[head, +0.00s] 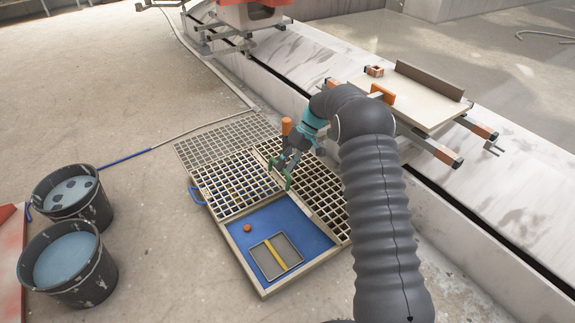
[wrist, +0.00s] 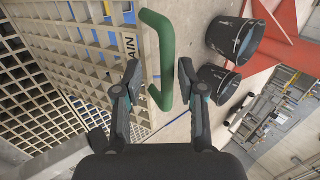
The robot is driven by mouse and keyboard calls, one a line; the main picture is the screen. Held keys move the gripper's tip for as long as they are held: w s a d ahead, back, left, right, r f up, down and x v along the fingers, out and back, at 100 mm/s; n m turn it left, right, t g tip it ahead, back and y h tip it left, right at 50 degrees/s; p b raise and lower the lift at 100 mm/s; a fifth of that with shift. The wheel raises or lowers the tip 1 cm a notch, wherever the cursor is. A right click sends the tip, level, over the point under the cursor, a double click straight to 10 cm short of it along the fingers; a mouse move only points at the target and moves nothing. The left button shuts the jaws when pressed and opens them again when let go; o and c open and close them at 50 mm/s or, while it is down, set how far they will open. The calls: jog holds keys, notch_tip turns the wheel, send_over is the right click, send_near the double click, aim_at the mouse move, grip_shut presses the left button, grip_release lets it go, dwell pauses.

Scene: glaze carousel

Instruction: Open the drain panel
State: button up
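A drain panel, a pale square grid (head: 322,200), lies flat in the floor frame on its right side. A green bar handle (wrist: 167,60) stands on its pale edge strip, where the letters "AIN" (wrist: 130,42) show in the wrist view. The handle also shows partly in the head view (head: 288,183). My gripper (wrist: 159,75) is open, with one finger on each side of the handle. Narrow gaps show between fingers and handle, so I see no clear grip. My arm hides part of the panel's right side in the head view.
A second grid (head: 235,185) with a blue handle (head: 196,196) lies to the left. An open blue bay (head: 300,217) in front holds an orange ball (head: 247,228) and a tray (head: 258,258). Two buckets (head: 100,272) stand left. A low concrete wall runs right.

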jog(key=v, duration=1.2)
jog(key=shift+d, duration=0.1)
